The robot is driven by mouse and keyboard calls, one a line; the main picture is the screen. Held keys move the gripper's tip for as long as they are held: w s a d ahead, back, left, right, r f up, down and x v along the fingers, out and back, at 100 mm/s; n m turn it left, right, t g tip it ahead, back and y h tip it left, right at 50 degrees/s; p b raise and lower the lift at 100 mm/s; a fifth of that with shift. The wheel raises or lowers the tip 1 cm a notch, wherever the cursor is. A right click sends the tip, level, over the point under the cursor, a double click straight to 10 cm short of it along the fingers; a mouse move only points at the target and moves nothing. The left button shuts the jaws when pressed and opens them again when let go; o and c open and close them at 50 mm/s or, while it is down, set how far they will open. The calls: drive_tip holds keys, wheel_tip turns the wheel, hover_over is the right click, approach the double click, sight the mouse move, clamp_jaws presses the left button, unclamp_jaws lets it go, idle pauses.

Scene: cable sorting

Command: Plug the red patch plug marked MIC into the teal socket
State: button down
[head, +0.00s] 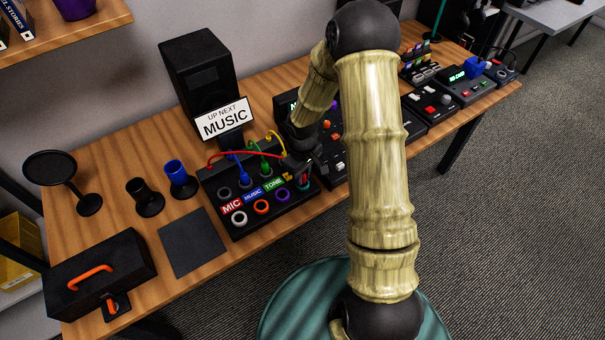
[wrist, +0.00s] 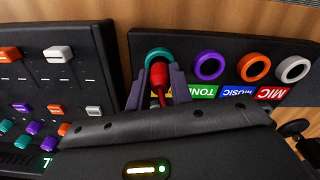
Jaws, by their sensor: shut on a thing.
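The red plug (wrist: 158,76) is between the fingers of my gripper (wrist: 158,86), which is shut on it. The plug overlaps the lower part of the teal socket (wrist: 157,54) in the wrist view; I cannot tell how deep it sits. In the head view my gripper (head: 299,168) is over the right end of the black patch panel (head: 255,222), and a red cable (head: 232,156) arcs to it from the left. The red MIC label (head: 231,206) is at the panel's left; it also shows in the wrist view (wrist: 271,93).
White (head: 239,218), orange (head: 261,207) and purple (head: 282,195) sockets line the panel front. Blue, green and yellow cables stand behind them. A MUSIC sign (head: 224,119) and a speaker (head: 200,75) are behind; a mixer (wrist: 50,85) is beside the panel.

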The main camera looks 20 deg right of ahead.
drive_tip(key=shift+f, duration=0.25)
idle(0.5)
drive_tip(key=c, duration=0.7)
unclamp_jaws()
drive_tip(key=shift+r+p, duration=3)
drive_tip(key=shift+r, duration=0.5)
